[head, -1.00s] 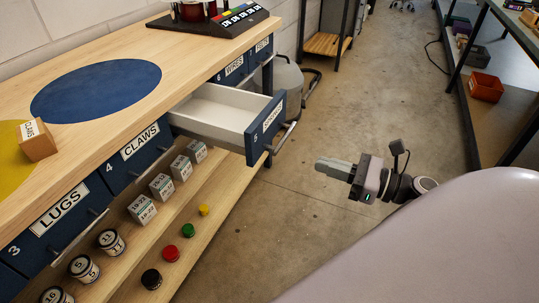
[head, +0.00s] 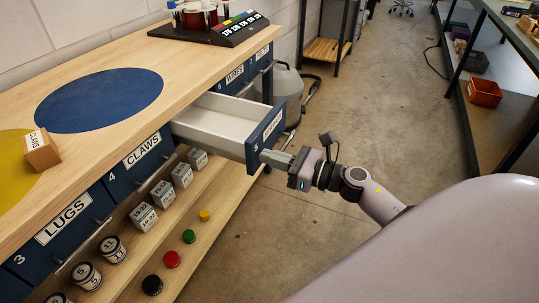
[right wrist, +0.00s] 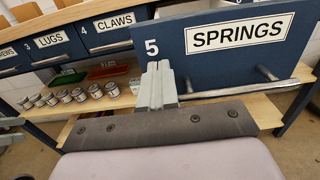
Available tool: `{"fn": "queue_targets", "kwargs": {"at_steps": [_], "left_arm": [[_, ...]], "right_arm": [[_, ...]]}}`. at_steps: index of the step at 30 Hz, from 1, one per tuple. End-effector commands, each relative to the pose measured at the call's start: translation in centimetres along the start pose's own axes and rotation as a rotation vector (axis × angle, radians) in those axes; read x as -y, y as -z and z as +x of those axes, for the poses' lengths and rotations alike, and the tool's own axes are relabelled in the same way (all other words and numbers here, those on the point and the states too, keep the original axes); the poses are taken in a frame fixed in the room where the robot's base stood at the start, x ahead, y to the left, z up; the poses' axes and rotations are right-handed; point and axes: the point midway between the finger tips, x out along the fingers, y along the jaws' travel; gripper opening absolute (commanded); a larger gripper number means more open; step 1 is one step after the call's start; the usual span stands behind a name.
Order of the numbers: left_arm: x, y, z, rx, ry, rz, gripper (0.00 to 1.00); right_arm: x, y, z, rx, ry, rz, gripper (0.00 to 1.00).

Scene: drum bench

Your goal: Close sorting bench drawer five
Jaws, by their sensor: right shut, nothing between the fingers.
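Drawer five (head: 221,124) stands pulled out from the sorting bench in the head view. Its white tray looks empty where it shows. Its blue front reads "5" and "SPRINGS" in the right wrist view (right wrist: 205,66), with a metal bar handle (right wrist: 240,90) low on it. My right gripper (head: 266,156) is shut and empty, its fingertips at the lower part of the drawer front. In the right wrist view the fingertips (right wrist: 157,72) overlap the front below the "5", left of the handle's middle. I cannot tell whether they touch it.
Drawers three (head: 64,225) and four (head: 138,158) beside it look shut. The lower shelf (head: 190,257) holds boxes, cans and coloured lids. A claws box (head: 40,151) sits on the bench top. Open floor (head: 375,110) lies right of the drawer.

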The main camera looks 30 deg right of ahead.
Motion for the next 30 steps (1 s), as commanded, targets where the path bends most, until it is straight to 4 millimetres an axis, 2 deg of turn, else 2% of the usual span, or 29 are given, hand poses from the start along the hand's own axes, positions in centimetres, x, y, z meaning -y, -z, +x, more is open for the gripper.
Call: {"fn": "queue_targets", "kwargs": {"at_steps": [20,26,30], "left_arm": [[0.0,-0.1,0.1,0.003,0.001,0.0,1.0],[0.2,-0.7,0.4,0.005,0.001,0.006,1.0],[0.2,-1.2,0.7,0.005,0.001,0.008,1.0]], "right_arm": [[0.0,0.0,1.4,0.001,-0.001,0.001,0.0],[0.0,0.0,4.4,0.003,-0.002,-0.001,0.0],[0.0,0.0,7.7,0.005,-0.001,-0.002,0.0]]}}
